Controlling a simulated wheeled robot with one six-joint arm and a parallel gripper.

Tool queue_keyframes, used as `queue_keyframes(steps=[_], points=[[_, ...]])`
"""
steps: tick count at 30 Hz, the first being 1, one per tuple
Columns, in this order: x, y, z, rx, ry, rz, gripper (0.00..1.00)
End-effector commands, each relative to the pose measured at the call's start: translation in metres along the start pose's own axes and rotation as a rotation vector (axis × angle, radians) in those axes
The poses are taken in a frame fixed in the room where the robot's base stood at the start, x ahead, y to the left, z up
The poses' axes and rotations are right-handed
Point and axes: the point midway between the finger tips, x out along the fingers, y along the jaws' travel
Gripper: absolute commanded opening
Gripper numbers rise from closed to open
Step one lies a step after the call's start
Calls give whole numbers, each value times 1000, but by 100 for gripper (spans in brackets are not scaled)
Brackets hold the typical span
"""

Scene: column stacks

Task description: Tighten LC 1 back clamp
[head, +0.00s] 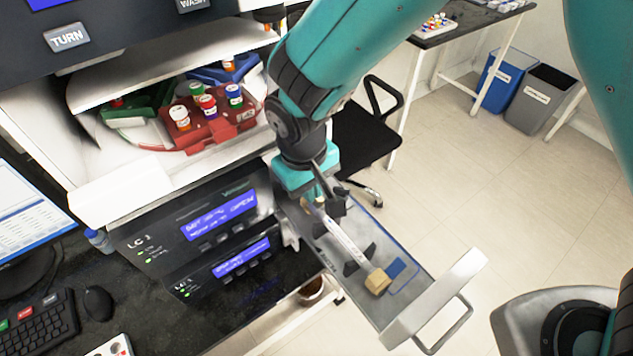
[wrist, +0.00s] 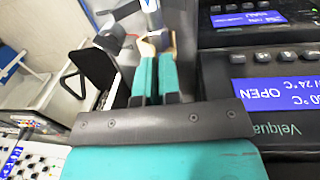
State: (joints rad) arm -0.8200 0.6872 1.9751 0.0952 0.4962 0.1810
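The LC 1 unit (head: 195,225) has its tray (head: 385,315) pulled out toward the lower right. A pale column (head: 340,236) with tan ends lies along the tray, its front tan end (head: 378,281) near the tray handle. A dark front clamp (head: 357,260) stands at the column's lower part. A dark back clamp (head: 338,206) is at its upper part, partly hidden by my gripper (head: 316,192). In the wrist view my gripper's teal fingers (wrist: 154,62) lie close together with only a thin gap. Their tips are at the back tan end (wrist: 157,43); contact is unclear.
A second LC unit (head: 220,268) is just below LC 1. Above is a shelf with a red vial rack (head: 215,130). The tray's grey handle (head: 435,300) juts out over the floor. A black chair (head: 365,135) stands behind. A wrist-view display (wrist: 275,92) reads OPEN.

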Motion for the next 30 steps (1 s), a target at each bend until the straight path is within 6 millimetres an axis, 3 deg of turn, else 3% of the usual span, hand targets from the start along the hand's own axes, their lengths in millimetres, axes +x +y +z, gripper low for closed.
queue_keyframes(steps=[15,30], points=[[5,-27,0,-4,3,466,0],[12,-34,-1,0,3,696,0]])
